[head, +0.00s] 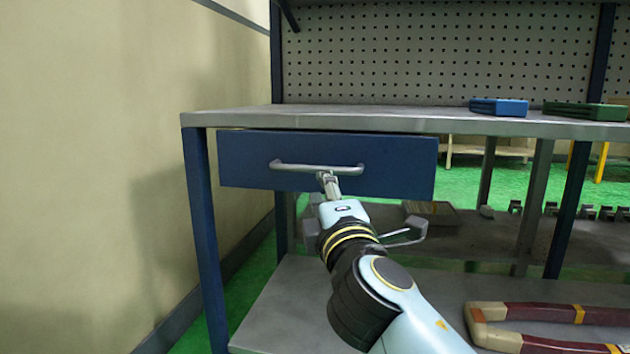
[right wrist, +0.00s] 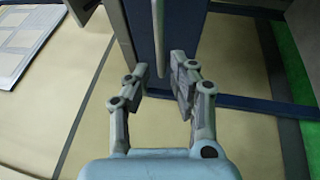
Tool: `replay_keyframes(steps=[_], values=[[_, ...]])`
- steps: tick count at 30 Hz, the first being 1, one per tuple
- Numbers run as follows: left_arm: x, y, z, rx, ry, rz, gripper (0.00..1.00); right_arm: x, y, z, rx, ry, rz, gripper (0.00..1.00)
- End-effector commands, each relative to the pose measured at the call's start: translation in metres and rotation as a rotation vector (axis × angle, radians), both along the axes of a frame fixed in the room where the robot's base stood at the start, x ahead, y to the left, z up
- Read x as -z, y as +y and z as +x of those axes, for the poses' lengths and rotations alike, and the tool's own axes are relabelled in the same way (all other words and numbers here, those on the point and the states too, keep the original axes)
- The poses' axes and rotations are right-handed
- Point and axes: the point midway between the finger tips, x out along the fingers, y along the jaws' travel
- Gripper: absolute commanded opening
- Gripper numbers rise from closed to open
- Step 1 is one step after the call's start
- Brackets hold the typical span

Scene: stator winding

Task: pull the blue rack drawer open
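The blue drawer (head: 400,165) hangs under the grey worktop of the rack. Its front sits close below the worktop edge, and no drawer interior shows. A light grey bar handle (head: 290,168) runs across its front; it also shows in the right wrist view (right wrist: 158,35). My right gripper (head: 325,178) is at the middle of the handle, reaching up from below right. In the right wrist view its two fingers (right wrist: 160,72) stand apart, with the end of the handle bar appearing between them. I cannot tell whether either finger touches the bar. My left gripper is not in view.
The worktop (head: 330,117) carries a blue box (head: 498,107) and a green box (head: 585,111) at right. A lower shelf (head: 290,300) holds a dark red and tan frame (head: 550,313). A beige wall (head: 100,170) stands at left.

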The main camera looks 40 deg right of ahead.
Motion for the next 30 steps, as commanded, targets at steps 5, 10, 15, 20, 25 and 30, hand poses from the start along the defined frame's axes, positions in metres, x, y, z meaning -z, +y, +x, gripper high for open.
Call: replay_keyframes(steps=[5, 10, 15, 20, 25, 30], values=[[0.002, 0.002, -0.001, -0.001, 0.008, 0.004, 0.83, -0.01, -0.017, 0.033, -0.001, -0.004, -0.005, 0.23], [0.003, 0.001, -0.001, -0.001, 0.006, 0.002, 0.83, -0.013, -0.03, 0.06, -0.001, -0.001, -0.002, 0.23], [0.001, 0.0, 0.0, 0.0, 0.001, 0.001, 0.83, -0.015, -0.037, 0.074, -0.002, 0.001, 0.001, 0.23], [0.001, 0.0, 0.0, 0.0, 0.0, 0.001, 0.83, -0.015, -0.039, 0.078, -0.001, 0.001, 0.002, 0.23], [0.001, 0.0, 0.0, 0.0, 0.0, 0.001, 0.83, -0.015, -0.039, 0.077, -0.001, 0.001, 0.003, 0.23], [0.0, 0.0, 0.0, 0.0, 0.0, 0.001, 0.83, -0.015, -0.039, 0.077, -0.001, 0.001, 0.003, 0.01]])
